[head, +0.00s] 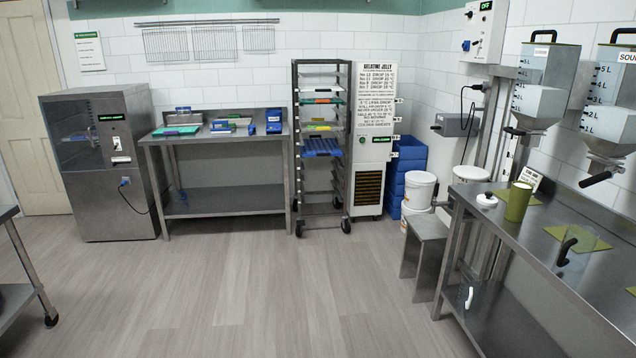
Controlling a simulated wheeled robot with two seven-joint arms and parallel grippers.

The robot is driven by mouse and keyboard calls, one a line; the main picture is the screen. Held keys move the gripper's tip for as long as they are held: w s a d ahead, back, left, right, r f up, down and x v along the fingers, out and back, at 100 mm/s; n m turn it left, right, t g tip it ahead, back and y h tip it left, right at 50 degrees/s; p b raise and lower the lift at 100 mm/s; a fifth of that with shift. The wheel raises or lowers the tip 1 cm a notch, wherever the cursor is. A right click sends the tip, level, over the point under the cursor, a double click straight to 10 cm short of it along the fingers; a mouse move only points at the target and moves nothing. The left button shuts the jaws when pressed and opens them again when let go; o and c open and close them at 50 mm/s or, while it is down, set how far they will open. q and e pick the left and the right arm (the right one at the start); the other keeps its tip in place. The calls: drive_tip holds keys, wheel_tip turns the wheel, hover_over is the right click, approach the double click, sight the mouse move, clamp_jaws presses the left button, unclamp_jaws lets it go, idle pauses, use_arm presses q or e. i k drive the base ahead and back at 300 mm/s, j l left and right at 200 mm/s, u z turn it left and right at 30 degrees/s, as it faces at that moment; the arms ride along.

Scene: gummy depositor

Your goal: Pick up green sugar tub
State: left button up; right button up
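A green tub (517,202), which looks like the sugar tub, stands upright on the steel counter (548,248) at the right. It is olive green and roughly cylindrical, near the counter's back edge. A small tent card with writing (531,178) stands just behind it and is partly hidden by it. Neither of my grippers shows in the head view.
A white round item (487,199) sits left of the tub, and a black-handled jug (575,246) stands in front. Hoppers (545,85) hang above the counter. A steel step (425,250) stands beside it. The floor (270,290) ahead is open.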

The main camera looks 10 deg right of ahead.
sight(521, 192)
drive_tip(key=i+j+z, duration=0.15)
drive_tip(key=i+z, duration=0.35)
drive_tip(key=i+j+z, duration=0.45)
drive_tip(key=i, duration=0.2)
drive_tip(key=i+j+z, duration=0.5)
